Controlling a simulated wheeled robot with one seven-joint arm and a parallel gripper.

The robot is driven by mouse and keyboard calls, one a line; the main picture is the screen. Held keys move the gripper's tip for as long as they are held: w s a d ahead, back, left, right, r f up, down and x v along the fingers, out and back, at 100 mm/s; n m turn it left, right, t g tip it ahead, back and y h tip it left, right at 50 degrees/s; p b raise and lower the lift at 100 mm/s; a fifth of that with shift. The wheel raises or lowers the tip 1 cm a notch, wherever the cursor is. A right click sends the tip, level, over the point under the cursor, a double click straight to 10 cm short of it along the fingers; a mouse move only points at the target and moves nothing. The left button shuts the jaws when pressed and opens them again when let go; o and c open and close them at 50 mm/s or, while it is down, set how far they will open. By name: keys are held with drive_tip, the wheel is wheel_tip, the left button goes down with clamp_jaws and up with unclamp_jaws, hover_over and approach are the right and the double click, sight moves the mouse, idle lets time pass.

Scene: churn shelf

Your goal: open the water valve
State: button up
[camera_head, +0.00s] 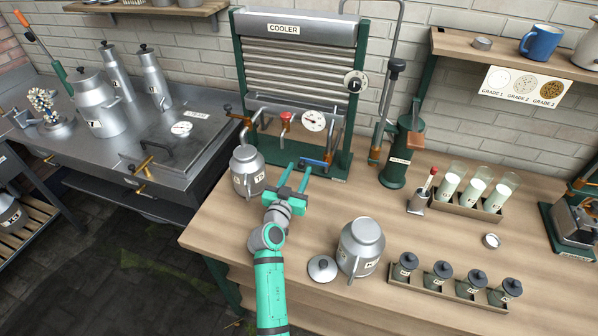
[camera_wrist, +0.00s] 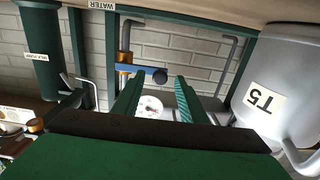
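The water valve has a blue lever (camera_head: 314,162) on a brass-orange body, low at the right front of the green-framed cooler (camera_head: 298,60). In the wrist view the blue lever (camera_wrist: 140,69) lies crosswise, its dark round end in line with the gap between my fingertips. An inverted WATER label (camera_wrist: 103,5) shows near it. My gripper (camera_head: 294,170) is open and empty, just left of the lever in the head view. The wrist view also shows its two green fingers (camera_wrist: 159,85) apart. I cannot tell whether a finger touches the lever.
A metal can marked T5 (camera_head: 248,172) stands close left of my gripper. Another can (camera_head: 361,248) and a loose lid (camera_head: 322,268) stand nearer on the wooden bench. A green pump (camera_head: 402,150) is to the right. The bench front right of my arm is partly clear.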

drive_tip(key=shift+w+d, duration=0.1)
drive_tip(key=shift+w, duration=0.25)
drive_tip(key=shift+c, duration=0.6)
clamp_jaws()
